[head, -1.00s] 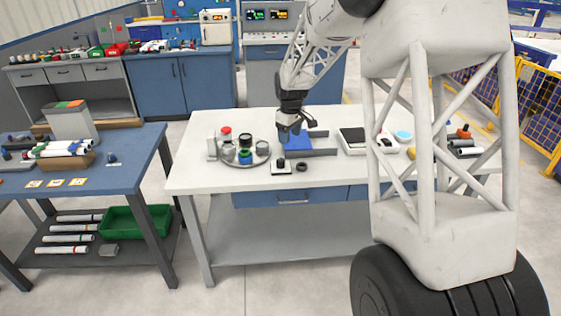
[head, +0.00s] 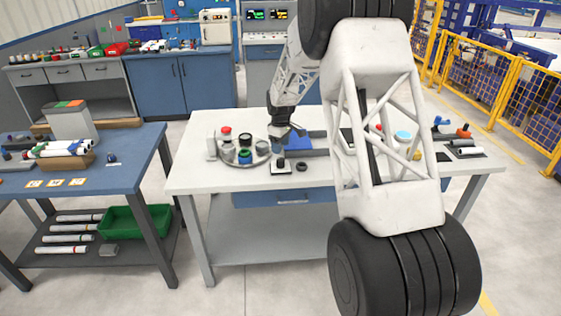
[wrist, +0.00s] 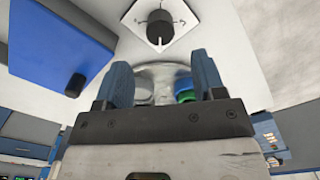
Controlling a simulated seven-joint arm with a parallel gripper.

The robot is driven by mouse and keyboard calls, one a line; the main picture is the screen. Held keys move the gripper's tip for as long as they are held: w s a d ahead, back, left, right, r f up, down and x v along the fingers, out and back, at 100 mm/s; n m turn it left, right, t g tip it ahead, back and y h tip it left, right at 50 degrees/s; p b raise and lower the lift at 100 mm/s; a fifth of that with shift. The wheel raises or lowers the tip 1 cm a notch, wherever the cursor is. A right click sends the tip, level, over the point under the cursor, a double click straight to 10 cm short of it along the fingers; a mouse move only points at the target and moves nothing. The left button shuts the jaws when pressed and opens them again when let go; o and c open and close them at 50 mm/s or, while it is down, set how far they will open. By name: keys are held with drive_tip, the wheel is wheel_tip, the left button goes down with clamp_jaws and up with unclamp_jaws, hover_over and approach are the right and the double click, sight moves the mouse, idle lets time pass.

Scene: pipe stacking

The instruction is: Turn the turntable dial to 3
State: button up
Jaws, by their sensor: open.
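The dial (wrist: 160,27) is a dark round knob on a white plate with small dark marks, at the top of the wrist view. A pale mark on the knob faces down the picture, towards my gripper; the numbers are not readable. In the head view its plate (head: 282,172) lies near the table's front edge. My gripper (wrist: 163,75) is open and empty, its two blue fingers apart. In the head view my gripper (head: 279,146) is just above and behind the dial, apart from it. The turntable (head: 236,161) is a round grey tray with several jars, left of the dial.
A blue block-like object (head: 298,142) with a grey fixture stands right behind the dial. My arm hides part of the table's right side. The white table (head: 200,181) is clear at its front left.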

sight(281, 159)
drive_tip(key=shift+f, duration=0.1)
drive_tip(key=shift+f, duration=3.8)
drive_tip(key=c, duration=0.9)
